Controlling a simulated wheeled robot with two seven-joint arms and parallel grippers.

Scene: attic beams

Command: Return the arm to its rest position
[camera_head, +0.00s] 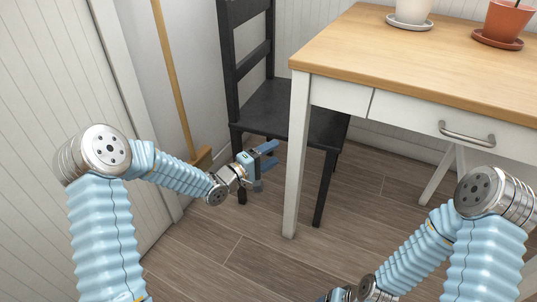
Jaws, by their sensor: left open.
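My left gripper (268,157) is open and empty. It shows in front of the black chair's legs, left of the table's front leg. The left arm comes in from the left, bends at a silver joint and reaches toward the middle of the view. My right arm comes in from the lower right and points down and left. Its gripper (338,295) is mostly cut off by the bottom edge, so its fingers are not seen.
A table with a wooden top (420,55) and a drawer stands at the right. On it are a white pot (412,10) and a terracotta pot (504,20) on saucers. A black chair (275,108) stands beside it. A broom (174,75) leans at the left wall. Floor in front is clear.

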